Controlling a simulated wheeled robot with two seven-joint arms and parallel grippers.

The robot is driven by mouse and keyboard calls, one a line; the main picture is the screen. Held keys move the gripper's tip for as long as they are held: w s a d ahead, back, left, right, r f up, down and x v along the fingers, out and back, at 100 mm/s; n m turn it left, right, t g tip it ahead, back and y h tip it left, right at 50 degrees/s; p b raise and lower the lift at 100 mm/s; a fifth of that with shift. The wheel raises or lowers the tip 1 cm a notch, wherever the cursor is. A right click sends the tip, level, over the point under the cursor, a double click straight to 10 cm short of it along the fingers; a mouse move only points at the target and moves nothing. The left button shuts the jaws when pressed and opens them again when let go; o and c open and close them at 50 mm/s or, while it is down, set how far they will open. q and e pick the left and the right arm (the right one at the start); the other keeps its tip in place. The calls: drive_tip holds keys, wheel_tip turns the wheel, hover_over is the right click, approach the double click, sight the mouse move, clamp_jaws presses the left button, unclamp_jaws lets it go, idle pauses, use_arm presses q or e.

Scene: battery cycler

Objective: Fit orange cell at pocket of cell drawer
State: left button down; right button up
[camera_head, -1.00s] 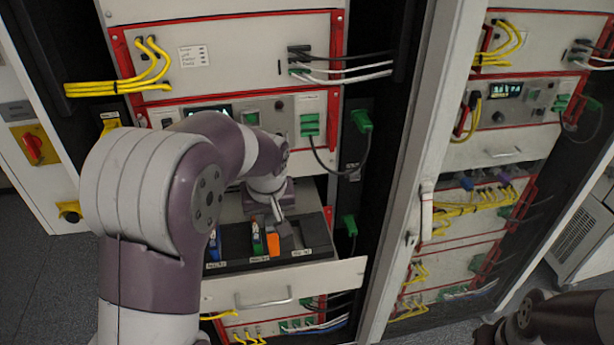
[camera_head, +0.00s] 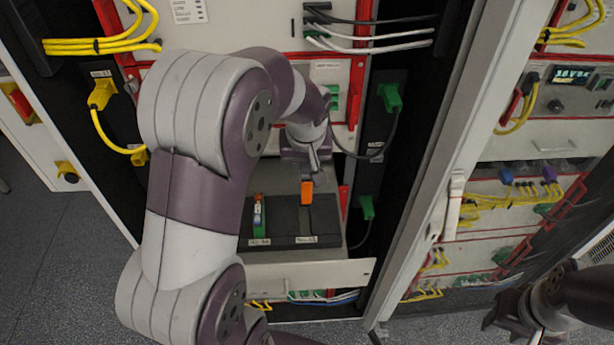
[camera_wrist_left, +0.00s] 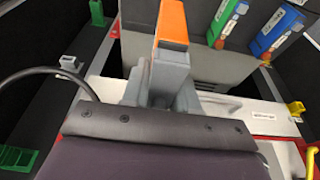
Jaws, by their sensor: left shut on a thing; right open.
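The orange cell (camera_head: 307,192) is between the fingers of my left gripper (camera_head: 311,165), which is shut on it. In the left wrist view the orange cell (camera_wrist_left: 171,24) stands out from the grey fingertips (camera_wrist_left: 163,75). In the head view it appears over the right part of the black insert of the open cell drawer (camera_head: 315,268); its lower end's height above the pockets is hard to tell. A green cell (camera_head: 258,216) sits in the insert to its left. My right gripper (camera_head: 510,322) is open and empty at the lower right, away from the drawer.
The left wrist view also shows a blue cell (camera_wrist_left: 281,31) beside the green one (camera_wrist_left: 222,22). My left arm hides the drawer's left part in the head view. The cabinet door frame (camera_head: 452,200) stands right of the drawer. Cables hang around the rack.

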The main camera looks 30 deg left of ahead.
use_arm(q)
drive_tip(key=f, duration=0.1)
drive_tip(key=f+b, duration=0.1)
drive_tip(key=f, duration=0.1)
drive_tip(key=shift+s+f, duration=0.3)
drive_tip(key=shift+s, duration=0.05)
drive_tip(key=shift+w+f+b, duration=0.3)
drive_tip(key=shift+f, duration=0.4)
wheel_tip(320, 180, down, 5)
drive_tip(key=b, duration=0.4)
drive_tip(key=shift+s, duration=0.15)
drive_tip(key=shift+f+b, duration=2.1)
idle(0.5)
idle(0.4)
